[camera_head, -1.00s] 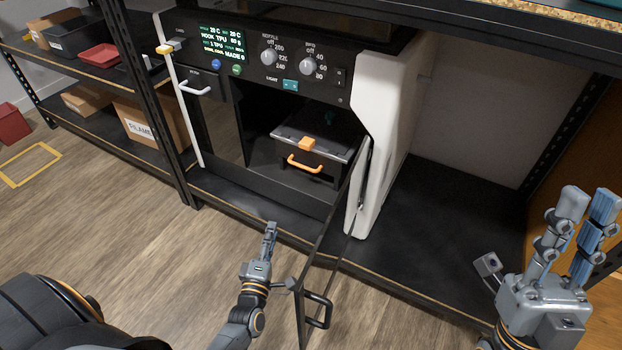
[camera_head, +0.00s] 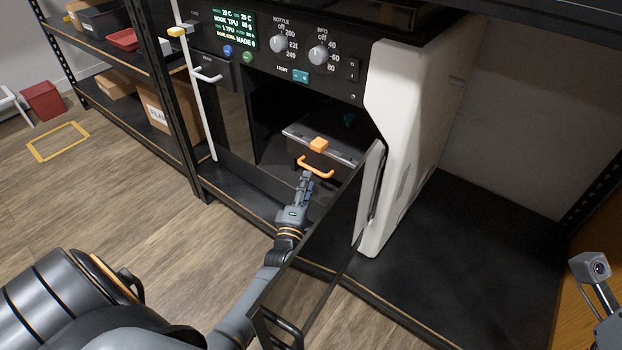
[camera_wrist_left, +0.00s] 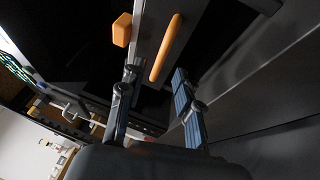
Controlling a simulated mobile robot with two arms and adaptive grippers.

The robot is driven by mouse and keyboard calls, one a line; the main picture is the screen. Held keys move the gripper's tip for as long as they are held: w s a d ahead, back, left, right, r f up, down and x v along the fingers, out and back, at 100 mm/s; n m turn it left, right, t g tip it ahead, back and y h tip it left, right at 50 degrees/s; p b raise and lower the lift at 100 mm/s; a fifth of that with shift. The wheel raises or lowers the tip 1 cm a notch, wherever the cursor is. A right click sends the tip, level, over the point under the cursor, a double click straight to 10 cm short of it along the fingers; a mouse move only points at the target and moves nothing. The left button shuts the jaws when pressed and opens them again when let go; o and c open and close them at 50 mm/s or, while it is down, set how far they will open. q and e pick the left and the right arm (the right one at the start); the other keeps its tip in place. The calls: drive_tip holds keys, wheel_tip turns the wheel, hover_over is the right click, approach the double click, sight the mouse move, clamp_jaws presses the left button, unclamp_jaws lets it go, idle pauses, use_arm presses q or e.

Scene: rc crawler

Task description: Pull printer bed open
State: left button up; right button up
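The printer bed (camera_head: 330,145) is a dark drawer-like unit with a grey top edge inside the printer's open chamber. Its orange handle (camera_head: 316,170) is on the front, below an orange block (camera_head: 318,145). My left gripper (camera_head: 307,180) reaches into the chamber opening just below the handle. In the left wrist view, the gripper (camera_wrist_left: 155,83) is open, with its fingers on either side of the handle's lower end (camera_wrist_left: 165,50). I cannot tell whether they touch it. Only the camera part of my right arm shows at the right edge; its fingers are out of view.
The glass printer door (camera_head: 325,235) stands open just right of my left arm, its black handle (camera_head: 278,328) low. The white printer side (camera_head: 405,140) is to the right. Knobs and a screen (camera_head: 227,27) are above. The shelf right of the printer is clear.

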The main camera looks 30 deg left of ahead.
use_arm(q)
drive_tip(key=shift+b+x, duration=0.5)
drive_tip(key=shift+x, duration=1.5)
clamp_jaws()
